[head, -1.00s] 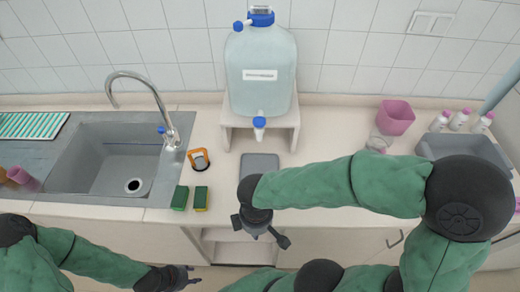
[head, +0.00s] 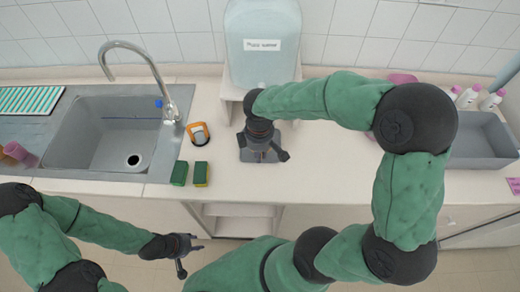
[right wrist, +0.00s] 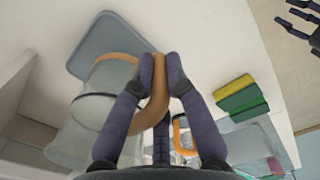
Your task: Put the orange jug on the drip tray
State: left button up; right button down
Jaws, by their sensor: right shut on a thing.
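My right gripper (right wrist: 160,75) is shut on the tan-orange handle of the see-through orange jug (right wrist: 85,130), seen in the right wrist view. The jug hangs to the left of the fingers there and overlaps the lower part of the grey drip tray (right wrist: 100,35). In the head view my right gripper (head: 262,152) is above the drip tray (head: 248,156), and its arm and hand hide most of the jug. I cannot tell whether the jug touches the tray. My left gripper (head: 188,248) is open and empty in front of the counter.
A large carboy (head: 262,68) stands on a white stand behind the tray. A grey bin (head: 470,145) stands at the right. Counter between tray and bin is free.

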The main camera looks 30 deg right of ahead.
jog(key=shift+w+d, duration=0.4)
jog(key=shift+w, duration=0.3)
jog(key=shift+w+d, duration=0.4)
jog(key=shift+w, duration=0.25)
jog(key=shift+w+d+f, duration=0.1)
jog(key=shift+w+d, duration=0.05)
jog(key=shift+w, duration=0.05)
jog(key=shift+f+b, duration=0.55)
jog(key=shift+f, duration=1.1)
jog(key=shift+f, duration=0.1)
jog(key=c, duration=1.3)
grip_release()
jog(key=shift+o, duration=0.2)
jog(key=shift+r, duration=0.25)
notch_tip(320, 180, up, 12)
jog(key=shift+f+p, duration=0.1)
jog(key=shift+p, duration=1.1)
